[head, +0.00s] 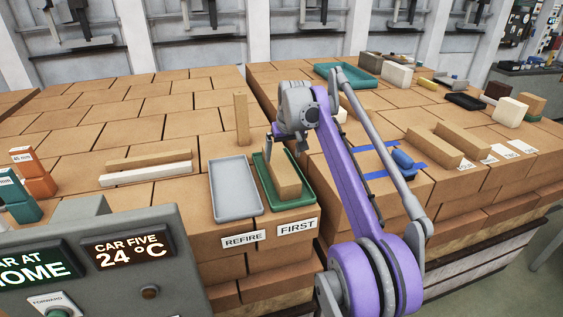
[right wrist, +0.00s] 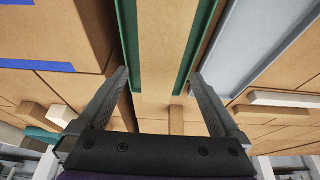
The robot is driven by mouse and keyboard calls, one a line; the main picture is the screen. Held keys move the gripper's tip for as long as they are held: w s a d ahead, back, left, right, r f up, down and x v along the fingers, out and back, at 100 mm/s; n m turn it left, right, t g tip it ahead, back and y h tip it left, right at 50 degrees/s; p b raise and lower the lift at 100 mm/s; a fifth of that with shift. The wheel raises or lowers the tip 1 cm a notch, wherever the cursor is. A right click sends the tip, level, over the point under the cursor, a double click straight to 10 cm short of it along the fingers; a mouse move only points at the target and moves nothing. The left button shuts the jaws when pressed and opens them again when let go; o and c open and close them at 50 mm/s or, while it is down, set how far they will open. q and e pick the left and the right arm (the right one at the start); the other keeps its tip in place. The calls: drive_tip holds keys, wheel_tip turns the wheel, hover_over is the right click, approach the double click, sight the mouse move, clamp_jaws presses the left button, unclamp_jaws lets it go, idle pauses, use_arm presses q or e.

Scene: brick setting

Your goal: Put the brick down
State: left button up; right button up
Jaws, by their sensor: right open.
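A tan brick (head: 286,178) lies in the green tray (head: 304,200), behind the FIRST label (head: 297,227). My right gripper (head: 290,147) is over the far end of this brick in the head view. In the right wrist view its two fingers (right wrist: 163,88) stand wide apart, one on each side of the brick (right wrist: 160,45), with visible gaps. The green tray's walls (right wrist: 129,45) also show there. The brick's underside is hidden. My left gripper is not in view.
A grey tray (head: 235,190), empty, sits just left of the green one, behind the REFIRE label (head: 241,240). An upright tan brick (head: 241,118) stands behind the trays. A blue object (head: 402,160) and blue tape lie to the right. A control panel (head: 110,255) fills the front left.

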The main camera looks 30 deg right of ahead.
drive_tip(key=v, duration=0.3)
drive_tip(key=shift+s+r, duration=0.1)
drive_tip(key=shift+r, duration=0.15)
drive_tip(key=shift+s+a, duration=0.2)
drive_tip(key=shift+a, duration=0.1)
drive_tip(key=s+a+f+n, duration=0.1)
drive_tip(key=s+a+f, duration=0.5)
drive_tip(key=s+a, duration=0.6)
drive_tip(key=s+a+f+n, duration=0.1)
drive_tip(key=s+a+f, duration=0.2)
drive_tip(key=s+f, duration=0.5)
drive_tip(key=s+a+f+t+y, duration=0.1)
drive_tip(key=s+a+f, duration=0.3)
drive_tip(key=s+f, duration=0.5)
drive_tip(key=s, duration=0.3)
drive_tip(key=shift+f+n, duration=0.3)
drive_tip(key=shift+n, duration=0.1)
drive_tip(key=shift+s+a, duration=0.1)
